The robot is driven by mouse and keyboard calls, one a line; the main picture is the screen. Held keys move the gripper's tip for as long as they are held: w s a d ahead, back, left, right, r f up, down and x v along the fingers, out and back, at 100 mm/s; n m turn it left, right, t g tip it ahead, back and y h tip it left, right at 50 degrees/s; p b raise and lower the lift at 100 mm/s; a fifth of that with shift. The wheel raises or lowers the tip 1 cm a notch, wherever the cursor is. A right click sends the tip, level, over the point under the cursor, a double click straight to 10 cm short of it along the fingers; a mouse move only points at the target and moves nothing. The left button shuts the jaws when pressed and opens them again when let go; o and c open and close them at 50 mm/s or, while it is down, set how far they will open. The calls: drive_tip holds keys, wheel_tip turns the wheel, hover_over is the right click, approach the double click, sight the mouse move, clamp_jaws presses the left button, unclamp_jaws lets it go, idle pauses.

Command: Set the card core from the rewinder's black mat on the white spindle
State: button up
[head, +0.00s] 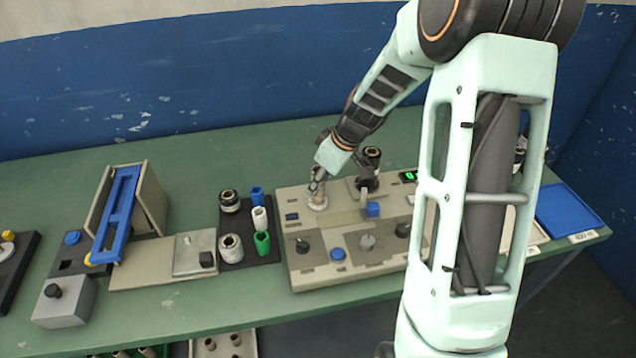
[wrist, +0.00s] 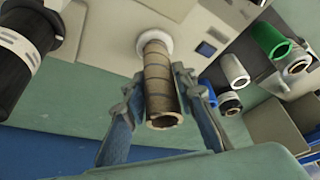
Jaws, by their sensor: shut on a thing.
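My gripper (head: 316,183) is over the grey machine and also shows in the wrist view (wrist: 160,80), shut on a brown card core (wrist: 161,100). The core is a hollow tube with spiral seams, and its near end is open toward the wrist camera. Its far end meets the white round flange of the white spindle (wrist: 154,42), which also shows in the head view (head: 318,205). The spindle's post is hidden, so I cannot tell how far the core is around it. The black mat (head: 240,222) is left of the machine.
On the mat stand a blue core (head: 257,195), a white core (head: 260,219), a green core (head: 262,242) and two wound rolls. A dark-topped roll (head: 368,175) stands close right of my gripper. A blue-framed unit (head: 119,213) is at left. The bench behind is clear.

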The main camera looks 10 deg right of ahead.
sight(313, 167)
drive_tip(key=shift+f, duration=0.1)
idle(0.3)
drive_tip(key=o, duration=1.5)
drive_tip(key=shift+r+p, duration=2)
drive_tip(key=shift+r, duration=2.05)
